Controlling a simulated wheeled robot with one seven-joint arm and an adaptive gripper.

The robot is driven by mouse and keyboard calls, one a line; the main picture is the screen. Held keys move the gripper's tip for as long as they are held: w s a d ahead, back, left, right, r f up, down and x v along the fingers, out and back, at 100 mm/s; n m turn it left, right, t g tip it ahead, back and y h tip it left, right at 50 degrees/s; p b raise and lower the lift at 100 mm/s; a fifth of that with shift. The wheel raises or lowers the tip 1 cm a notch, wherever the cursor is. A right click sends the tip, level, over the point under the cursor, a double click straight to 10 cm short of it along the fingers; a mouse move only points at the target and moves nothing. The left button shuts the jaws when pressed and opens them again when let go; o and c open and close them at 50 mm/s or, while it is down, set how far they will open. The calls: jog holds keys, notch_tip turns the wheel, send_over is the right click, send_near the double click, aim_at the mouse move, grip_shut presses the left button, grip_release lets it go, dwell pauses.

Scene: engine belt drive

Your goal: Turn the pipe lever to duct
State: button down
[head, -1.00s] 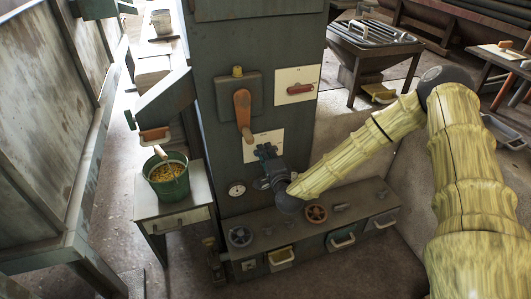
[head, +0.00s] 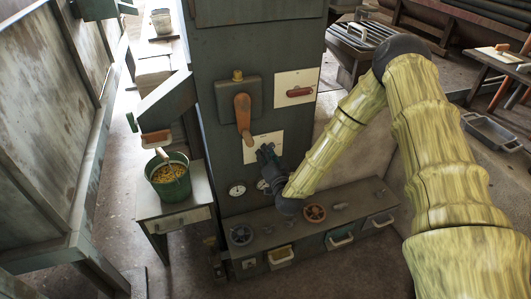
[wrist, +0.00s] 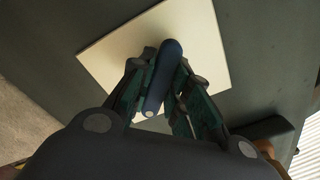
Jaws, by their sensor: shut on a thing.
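A dark blue lever (wrist: 165,75) is mounted on a square white plate (wrist: 215,50) in the wrist view. It stands slightly tilted, its upper end leaning right. My gripper (wrist: 163,88) has its green-and-black fingers on both sides of the lever, closed on it. In the head view the white plate (head: 262,142) is low on the dark green cabinet front, and my gripper (head: 266,155) covers its lower part. The lever itself is mostly hidden there by the gripper. Which label the lever points to is not readable.
An orange lever (head: 242,112) hangs just above left, and a red handle (head: 299,91) sits on an upper white plate. A low bench (head: 325,222) with valve wheels juts out below. A green bucket (head: 168,178) stands on a side table at left.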

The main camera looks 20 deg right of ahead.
jog(key=n+p, duration=0.1)
jog(key=n, duration=0.3)
jog(key=shift+n, duration=0.3)
jog(key=shift+d+f+n+p, duration=0.15)
jog(key=shift+n+p, duration=0.15)
jog(key=shift+n, duration=1.6)
jog(key=shift+s, duration=0.1)
jog(key=c, duration=1.4)
grip_release()
jog(key=shift+o, duration=0.2)
jog(key=s, duration=1.2)
jog(key=shift+d, duration=0.2)
